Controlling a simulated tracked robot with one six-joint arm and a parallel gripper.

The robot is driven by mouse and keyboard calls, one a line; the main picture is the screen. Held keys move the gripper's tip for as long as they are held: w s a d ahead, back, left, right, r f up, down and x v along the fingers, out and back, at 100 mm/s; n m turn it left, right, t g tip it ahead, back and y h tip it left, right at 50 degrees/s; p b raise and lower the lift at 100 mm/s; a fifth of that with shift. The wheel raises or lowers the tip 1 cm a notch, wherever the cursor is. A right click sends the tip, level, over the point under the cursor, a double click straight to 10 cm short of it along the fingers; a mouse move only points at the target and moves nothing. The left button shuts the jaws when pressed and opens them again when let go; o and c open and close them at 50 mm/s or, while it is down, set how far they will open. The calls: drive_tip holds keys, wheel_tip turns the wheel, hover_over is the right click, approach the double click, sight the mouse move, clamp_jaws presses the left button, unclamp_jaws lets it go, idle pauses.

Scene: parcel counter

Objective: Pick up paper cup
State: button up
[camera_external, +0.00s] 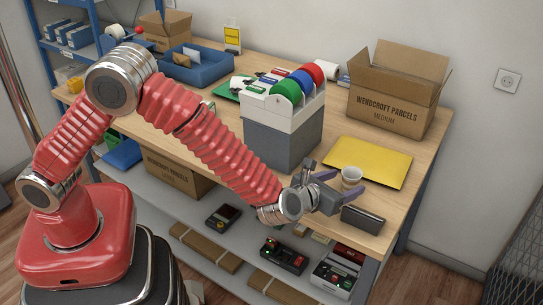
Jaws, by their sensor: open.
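The paper cup (352,177) is white and stands upright on the wooden counter, near its front edge, just below the yellow envelope. My gripper (338,183) is open, at about counter height on the left of the cup. One finger appears to reach behind the cup's left side and the other to its front left. I cannot tell whether a finger touches the cup. The lower part of the cup is partly hidden by the finger in front.
A dark box-shaped object (363,219) lies close in front of the cup. The yellow envelope (368,161) lies flat behind it. A grey and white unit with coloured rolls (283,128) stands to the left, and an open carton (391,105) at the back right.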

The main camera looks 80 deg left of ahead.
sight(346, 182)
drive_tip(key=x, duration=0.5)
drive_tip(key=shift+s+a, duration=0.1)
idle(0.4)
drive_tip(key=c, duration=1.1)
